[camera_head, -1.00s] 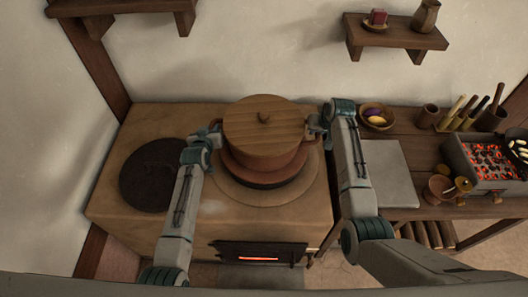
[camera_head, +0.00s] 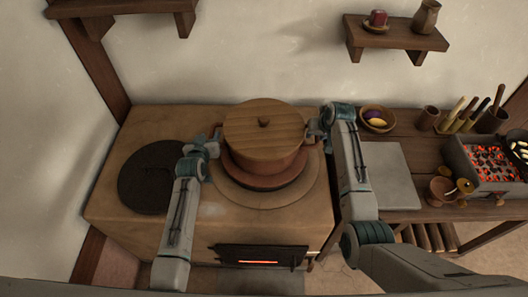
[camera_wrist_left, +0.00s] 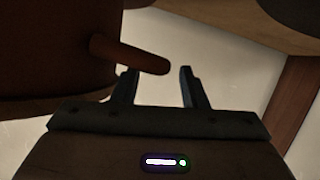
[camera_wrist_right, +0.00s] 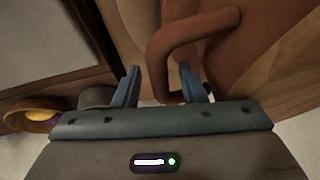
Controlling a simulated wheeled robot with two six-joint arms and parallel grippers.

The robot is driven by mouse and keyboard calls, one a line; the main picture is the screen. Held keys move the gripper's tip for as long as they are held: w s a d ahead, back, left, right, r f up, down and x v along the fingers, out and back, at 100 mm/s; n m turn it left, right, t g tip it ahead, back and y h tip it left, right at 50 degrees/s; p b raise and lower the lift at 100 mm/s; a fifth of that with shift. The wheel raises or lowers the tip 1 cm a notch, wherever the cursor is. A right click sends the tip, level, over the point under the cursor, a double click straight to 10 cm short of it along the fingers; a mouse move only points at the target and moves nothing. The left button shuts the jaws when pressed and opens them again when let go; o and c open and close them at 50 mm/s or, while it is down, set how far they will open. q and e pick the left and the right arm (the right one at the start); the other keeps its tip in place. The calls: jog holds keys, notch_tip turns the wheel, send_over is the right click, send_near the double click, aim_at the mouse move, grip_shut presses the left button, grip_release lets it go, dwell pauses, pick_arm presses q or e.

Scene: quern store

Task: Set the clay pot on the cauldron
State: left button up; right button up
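The clay pot (camera_head: 262,160), reddish brown with a round wooden lid (camera_head: 258,135), stands upright over the right-hand opening of the stove. A wider reddish rim, apparently the cauldron (camera_head: 268,183), shows beneath it; the pot hides most of it. The pot appears to rest on it. My left gripper (camera_head: 215,137) is at the pot's left handle. In the left wrist view its fingers (camera_wrist_left: 158,85) are apart, with the handle's end (camera_wrist_left: 135,54) near the gap. My right gripper (camera_head: 316,130) is at the right handle. In the right wrist view its fingers (camera_wrist_right: 160,85) are apart around the handle (camera_wrist_right: 163,60).
A dark round plate (camera_head: 150,177) covers the stove's left side. The stove (camera_head: 120,225) has a glowing firebox in front. To the right, a table holds a grey slab (camera_head: 388,175), a bowl (camera_head: 377,119), utensils and a brazier of coals (camera_head: 490,170). Shelves hang above.

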jog(key=shift+r, duration=0.1)
pick_arm(q)
jog(key=v, duration=0.8)
jog(key=shift+s, duration=0.25)
pick_arm(e)
jog(key=v, duration=1.2)
pick_arm(q)
jog(key=shift+r, duration=0.1)
